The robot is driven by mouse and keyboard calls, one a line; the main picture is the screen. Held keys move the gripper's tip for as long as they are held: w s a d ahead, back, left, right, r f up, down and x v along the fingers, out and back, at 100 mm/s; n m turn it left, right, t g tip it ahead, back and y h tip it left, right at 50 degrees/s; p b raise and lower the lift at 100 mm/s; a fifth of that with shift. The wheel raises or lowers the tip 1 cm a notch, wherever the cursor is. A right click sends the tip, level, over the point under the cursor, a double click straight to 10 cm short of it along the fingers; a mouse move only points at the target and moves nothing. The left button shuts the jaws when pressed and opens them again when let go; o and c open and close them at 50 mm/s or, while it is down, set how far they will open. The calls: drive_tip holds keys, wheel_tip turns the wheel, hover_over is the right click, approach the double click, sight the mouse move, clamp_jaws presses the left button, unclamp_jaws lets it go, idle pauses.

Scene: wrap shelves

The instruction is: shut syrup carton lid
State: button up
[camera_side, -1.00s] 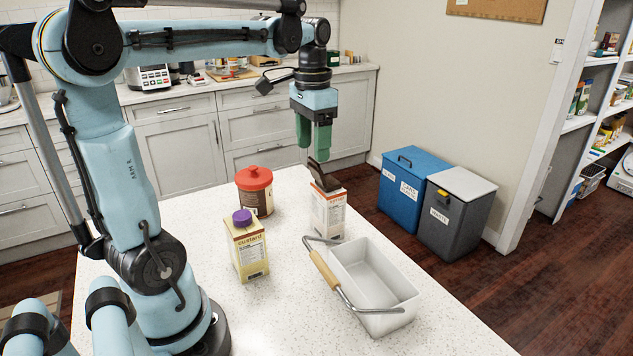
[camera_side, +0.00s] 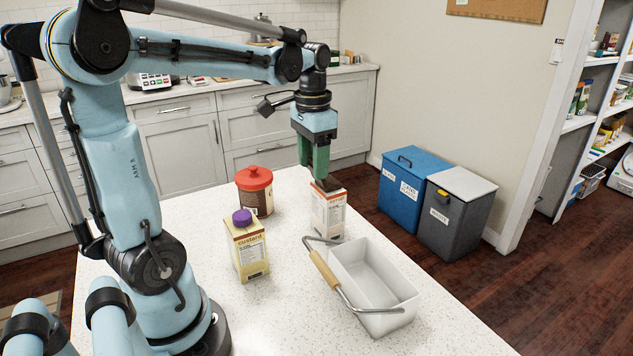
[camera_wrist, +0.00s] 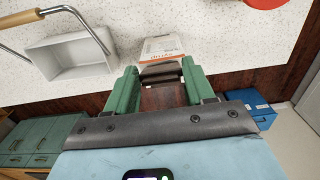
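The syrup carton (camera_side: 328,215), white with an orange edge, stands upright on the counter; its top also shows in the wrist view (camera_wrist: 163,47). Its dark brown lid (camera_side: 328,186) leans low over the carton top, close to flat; whether it is fully seated cannot be told. In the wrist view the lid (camera_wrist: 160,71) lies just ahead of my fingertips, across the gap. My gripper (camera_side: 317,176) points down at the lid, its green fingertips touching or very near it. In the wrist view my gripper (camera_wrist: 160,82) has its fingers apart.
A white basket (camera_side: 372,272) with a wooden-grip handle is just in front of the carton. A custard carton (camera_side: 248,252) with a purple cap and a red-lidded canister (camera_side: 255,192) stand to the left. Blue (camera_side: 411,192) and grey (camera_side: 452,220) bins stand on the floor beyond the counter.

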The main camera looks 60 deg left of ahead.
drive_tip(key=shift+w, duration=0.1)
drive_tip(key=shift+w+r, duration=0.15)
drive_tip(key=shift+w, duration=0.5)
drive_tip(key=shift+w, duration=0.15)
drive_tip(key=shift+w+r, duration=0.15)
drive_tip(key=shift+w, duration=0.2)
drive_tip(key=shift+w, duration=0.15)
drive_tip(key=shift+w+r, duration=0.1)
drive_tip(key=shift+w, duration=0.15)
drive_tip(key=shift+w+r, duration=0.15)
drive_tip(key=shift+w, duration=1.25)
idle(2.5)
